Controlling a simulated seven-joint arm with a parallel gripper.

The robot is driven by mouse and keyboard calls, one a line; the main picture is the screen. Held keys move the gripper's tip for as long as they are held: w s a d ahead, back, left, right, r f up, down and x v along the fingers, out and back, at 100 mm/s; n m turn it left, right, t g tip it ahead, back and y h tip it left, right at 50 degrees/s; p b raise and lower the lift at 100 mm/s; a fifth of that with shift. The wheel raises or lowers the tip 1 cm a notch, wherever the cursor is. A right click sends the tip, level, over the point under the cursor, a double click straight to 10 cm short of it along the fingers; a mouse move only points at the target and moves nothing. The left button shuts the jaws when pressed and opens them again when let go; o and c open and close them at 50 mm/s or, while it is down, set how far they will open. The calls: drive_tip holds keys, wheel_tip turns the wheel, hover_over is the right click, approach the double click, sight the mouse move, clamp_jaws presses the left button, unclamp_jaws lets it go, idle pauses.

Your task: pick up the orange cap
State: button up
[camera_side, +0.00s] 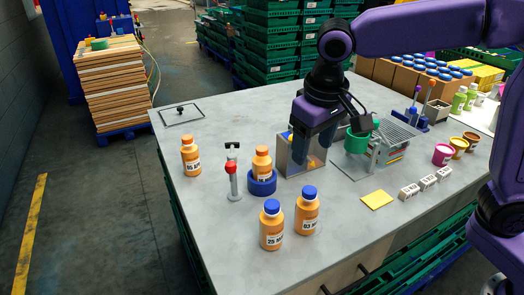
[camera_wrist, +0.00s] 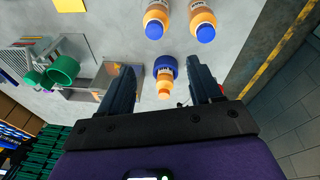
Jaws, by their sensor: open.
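An orange bottle with an orange cap (camera_side: 262,150) stands upright in a blue ring holder (camera_side: 262,187). In the wrist view this orange cap (camera_wrist: 164,94) shows between my fingers, below them, with the blue holder (camera_wrist: 168,62) around the bottle. Another orange bottle with an orange cap (camera_side: 186,139) stands alone at the left.
Two blue-capped bottles (camera_side: 271,228) (camera_side: 307,212) stand at the front. A stand with a red knob (camera_side: 231,167) is left of the holder. The table's back left is mostly clear.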

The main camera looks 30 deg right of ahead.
drive_tip(key=w+a+r+m+t+h, duration=0.1)
drive_tip(key=w+a+r+m, duration=0.1)
drive_tip(key=w+a+m, duration=0.3)
drive_tip(key=w+r+m+h, duration=0.15)
drive_tip(key=w+m, duration=0.25)
drive_tip(key=w, duration=0.4)
drive_tip(key=m, duration=0.1)
approach(261, 149)
drive_tip(key=d+f, duration=0.1)
drive_tip(key=f, duration=0.1)
drive_tip(key=shift+y, duration=0.25)
drive_tip(key=shift+x, duration=2.95)
drive_tip(key=shift+w, duration=0.15)
drive_tip(key=shift+c, duration=0.3)
drive_tip(key=c, duration=1.1)
